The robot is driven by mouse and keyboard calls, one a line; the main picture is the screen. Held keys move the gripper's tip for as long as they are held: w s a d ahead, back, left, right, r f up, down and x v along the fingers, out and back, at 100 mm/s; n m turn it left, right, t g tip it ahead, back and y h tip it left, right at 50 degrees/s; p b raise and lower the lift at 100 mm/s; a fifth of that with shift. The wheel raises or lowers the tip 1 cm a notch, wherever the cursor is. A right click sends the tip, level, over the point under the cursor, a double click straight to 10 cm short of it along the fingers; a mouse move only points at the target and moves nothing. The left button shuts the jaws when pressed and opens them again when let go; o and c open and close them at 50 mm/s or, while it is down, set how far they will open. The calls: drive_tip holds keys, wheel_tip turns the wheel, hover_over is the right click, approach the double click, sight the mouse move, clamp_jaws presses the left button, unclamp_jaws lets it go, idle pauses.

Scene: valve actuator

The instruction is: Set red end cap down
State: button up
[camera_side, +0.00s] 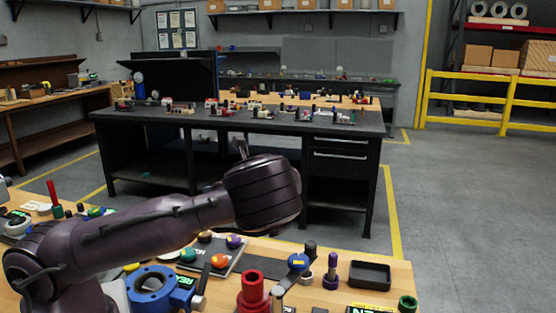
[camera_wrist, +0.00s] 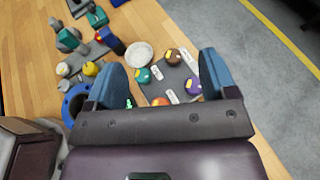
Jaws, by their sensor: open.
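My gripper (camera_wrist: 161,75) is open, its two blue-padded fingers wide apart with nothing held between them. In the wrist view it is above a dark plate (camera_wrist: 153,89) with coloured round caps. On that plate an orange-red cap (camera_wrist: 160,102) is partly hidden by the gripper body; the same plate shows an orange-red cap (camera_side: 219,261) in the side view. A tall red part with a hexagonal opening (camera_side: 253,290) stands at the front of the bench in the side view. I cannot tell which of these is the red end cap.
A blue flanged valve body (camera_side: 152,290) stands left of the red part. A black tray (camera_side: 370,275), a purple-topped tool (camera_side: 331,270) and a green ring (camera_side: 407,303) are to the right. A whitish disc (camera_wrist: 139,54) lies near the plate. Bare wood (camera_wrist: 170,22) shows beyond it.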

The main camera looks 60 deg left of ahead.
drive_tip(key=w+d+r+m+t+h, duration=0.6)
drive_tip(key=w+m+t, duration=0.4)
drive_tip(key=m+t, duration=0.6)
drive_tip(key=shift+w+d+r+m+t+h, duration=0.3)
drive_tip(key=shift+d+r+h, duration=0.1)
drive_tip(key=shift+d+r, duration=0.55)
drive_tip(key=shift+a, duration=0.15)
